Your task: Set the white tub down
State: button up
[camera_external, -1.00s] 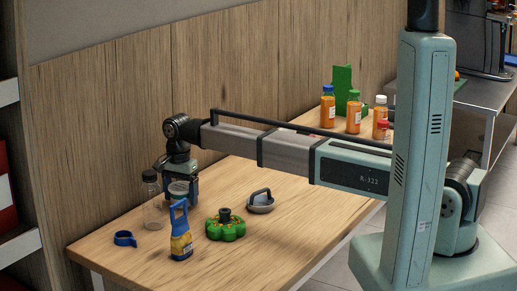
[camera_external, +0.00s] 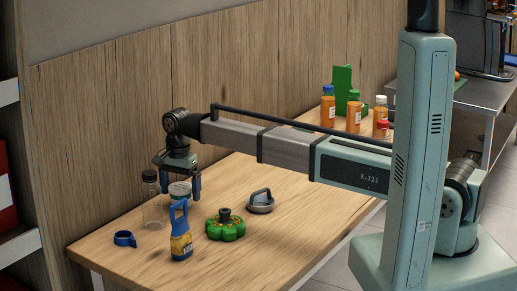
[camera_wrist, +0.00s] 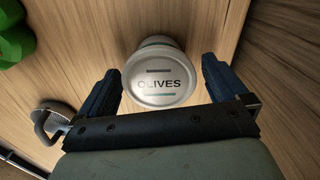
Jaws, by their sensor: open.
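The white tub (camera_wrist: 160,80) stands on the wooden table, its round lid marked "OLIVES" facing my wrist camera. In the external view its pale lid (camera_external: 179,188) shows behind a blue-and-yellow bottle, which hides much of its body. My gripper (camera_external: 180,187) is open above the tub, pointing down. In the wrist view the two dark blue fingers of my gripper (camera_wrist: 160,75) are spread on either side of the lid, with gaps between them and it.
A clear jar with a dark lid (camera_external: 151,200) stands close left of the tub. The blue-and-yellow bottle (camera_external: 181,240) is in front. A blue ring (camera_external: 125,239), a green lobed object (camera_external: 226,228) and a grey handled lid (camera_external: 261,203) lie around. The table's right front is clear.

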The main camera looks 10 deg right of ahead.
aim_at(181, 186)
notch_tip(181, 186, up, 10)
jog(key=shift+r, duration=0.2)
dwell(0.7)
